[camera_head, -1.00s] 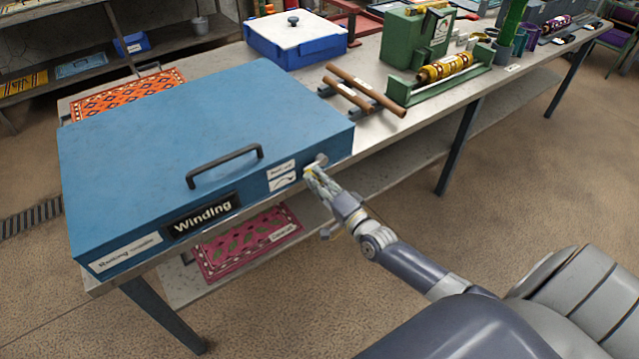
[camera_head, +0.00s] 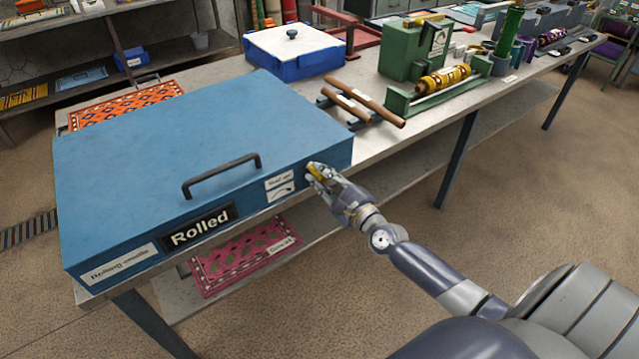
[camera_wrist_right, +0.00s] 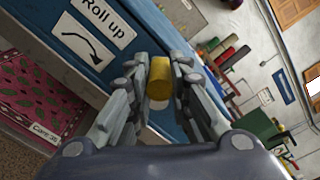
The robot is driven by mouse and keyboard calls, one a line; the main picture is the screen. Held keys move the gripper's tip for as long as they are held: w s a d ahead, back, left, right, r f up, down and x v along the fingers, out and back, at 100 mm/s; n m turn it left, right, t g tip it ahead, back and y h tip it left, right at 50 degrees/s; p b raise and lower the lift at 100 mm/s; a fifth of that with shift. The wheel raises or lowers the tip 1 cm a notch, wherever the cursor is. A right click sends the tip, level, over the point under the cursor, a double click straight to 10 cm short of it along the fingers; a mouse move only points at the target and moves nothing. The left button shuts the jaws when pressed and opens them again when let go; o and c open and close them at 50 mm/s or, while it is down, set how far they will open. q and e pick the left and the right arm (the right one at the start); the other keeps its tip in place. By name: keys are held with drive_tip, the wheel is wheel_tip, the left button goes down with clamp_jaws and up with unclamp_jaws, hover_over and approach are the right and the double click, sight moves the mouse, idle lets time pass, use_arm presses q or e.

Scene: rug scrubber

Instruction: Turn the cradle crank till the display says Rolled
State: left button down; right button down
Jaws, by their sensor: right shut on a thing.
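The blue rolling cradle (camera_head: 120,150) sits on the bench with its lid down. Its black display (camera_head: 199,230) reads "Rolled". My right gripper (camera_head: 316,172) is at the right end of the cradle's front face, shut on the crank's yellow knob. In the right wrist view the yellow crank knob (camera_wrist_right: 160,78) lies between the two fingers of the right gripper (camera_wrist_right: 162,92). A "Roll up" label with a curved arrow (camera_wrist_right: 90,40) is beside it. Most of the crank arm is hidden by the gripper. My left gripper is not in view.
Two brown rods on a stand (camera_head: 362,103), a blue tub with a white lid (camera_head: 294,52) and a green machine with a yellow roll (camera_head: 440,75) stand on the bench. A pink rug (camera_head: 243,262) lies on the shelf below. The floor in front is clear.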

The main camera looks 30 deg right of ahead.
drive_tip(key=shift+d+r+m, duration=0.25)
drive_tip(key=shift+m, duration=0.35)
drive_tip(key=shift+d+r+m, duration=0.2)
drive_tip(key=shift+m, duration=0.4)
drive_tip(key=shift+w+d+r+m+b, duration=0.1)
drive_tip(key=shift+d+r+m+b, duration=0.05)
drive_tip(key=shift+m+b, duration=0.2)
drive_tip(key=shift+d+r, duration=0.1)
drive_tip(key=c, duration=1.4)
unclamp_jaws()
drive_tip(key=shift+c, duration=0.2)
drive_tip(key=s, duration=1.2)
drive_tip(key=shift+d, duration=0.4)
